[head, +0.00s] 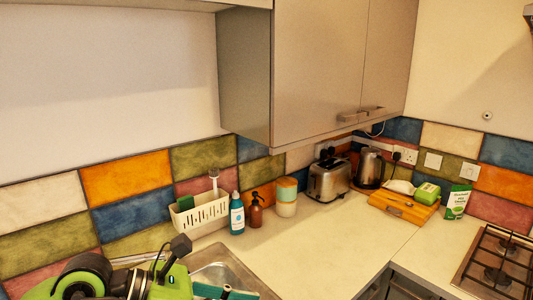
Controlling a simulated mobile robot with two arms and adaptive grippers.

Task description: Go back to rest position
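My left arm (100,280), green and black, comes in at the bottom left in front of the sink. A small black block with a thin cable stands up at its end. I cannot make out the fingertips of my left gripper, so whether it is open, shut or holding something is unclear. My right arm and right gripper are outside the picture.
A metal sink (222,262) lies at the lower middle, with a teal item (232,294) at its front. Behind stand a white caddy (200,214), blue bottle (237,214), brown bottle (256,210) and canister (286,197). A toaster (328,181), kettle (371,167) and cutting board (404,208) stand farther right. The middle counter is clear.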

